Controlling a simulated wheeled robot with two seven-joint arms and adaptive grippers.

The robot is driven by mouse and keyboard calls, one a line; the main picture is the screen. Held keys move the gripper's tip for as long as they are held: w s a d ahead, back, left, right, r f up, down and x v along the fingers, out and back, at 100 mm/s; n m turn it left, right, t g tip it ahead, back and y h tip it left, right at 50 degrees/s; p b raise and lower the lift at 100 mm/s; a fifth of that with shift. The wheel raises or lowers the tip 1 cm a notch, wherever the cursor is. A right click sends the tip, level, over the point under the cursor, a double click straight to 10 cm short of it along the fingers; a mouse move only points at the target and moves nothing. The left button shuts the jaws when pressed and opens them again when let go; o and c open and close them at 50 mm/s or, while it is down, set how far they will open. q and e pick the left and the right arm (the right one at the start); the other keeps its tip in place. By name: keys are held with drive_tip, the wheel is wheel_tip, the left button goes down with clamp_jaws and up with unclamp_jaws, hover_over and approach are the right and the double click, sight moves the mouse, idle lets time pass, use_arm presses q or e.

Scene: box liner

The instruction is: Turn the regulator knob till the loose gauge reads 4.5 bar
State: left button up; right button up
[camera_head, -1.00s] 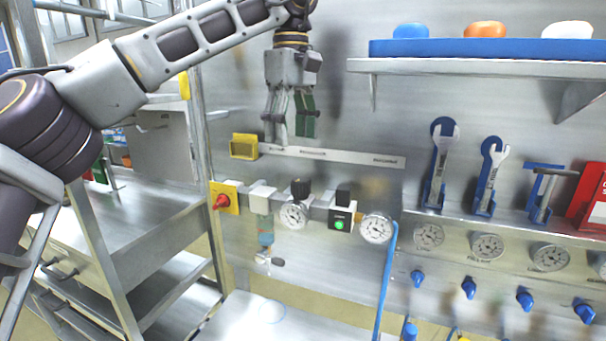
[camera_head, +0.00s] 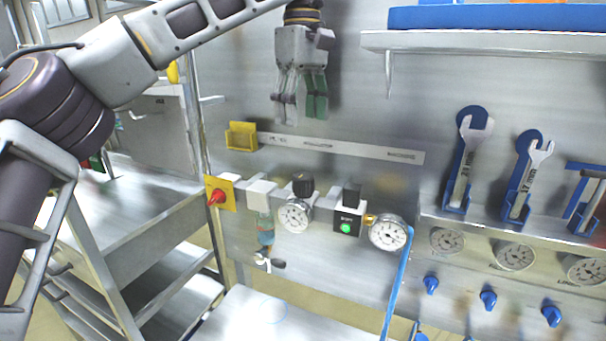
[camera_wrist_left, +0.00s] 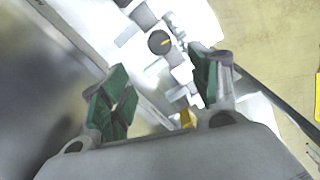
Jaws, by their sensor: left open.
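The black regulator knob (camera_head: 303,184) sits on top of the air unit on the wall, above a round white gauge (camera_head: 295,215). A second gauge (camera_head: 388,232), at the unit's right end by the blue hose, also has a white dial; its reading is too small to tell. My left gripper (camera_head: 300,112) points down, open and empty, above the knob and apart from it. In the left wrist view the green-padded fingers (camera_wrist_left: 160,92) are spread, and the round dark knob (camera_wrist_left: 159,42) with a yellow mark shows beyond them. My right gripper is not in view.
A red switch on a yellow plate (camera_head: 217,196) is at the unit's left end. A black block with a green light (camera_head: 347,222) stands right of the knob. A label strip (camera_head: 340,148) runs above. A shelf (camera_head: 480,42) juts out at upper right, over hung wrenches (camera_head: 465,160).

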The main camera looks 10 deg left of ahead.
use_arm(q)
drive_tip(key=shift+s, duration=0.1)
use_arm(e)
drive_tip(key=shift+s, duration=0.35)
use_arm(q)
drive_tip(key=b, duration=0.3)
hover_over(302, 174)
drive_tip(key=shift+f, duration=6.85)
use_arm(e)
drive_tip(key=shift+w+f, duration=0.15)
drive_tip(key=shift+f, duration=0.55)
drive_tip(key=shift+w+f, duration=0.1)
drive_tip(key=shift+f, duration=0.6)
use_arm(q)
drive_tip(key=shift+c, duration=0.3)
drive_tip(key=c, duration=1)
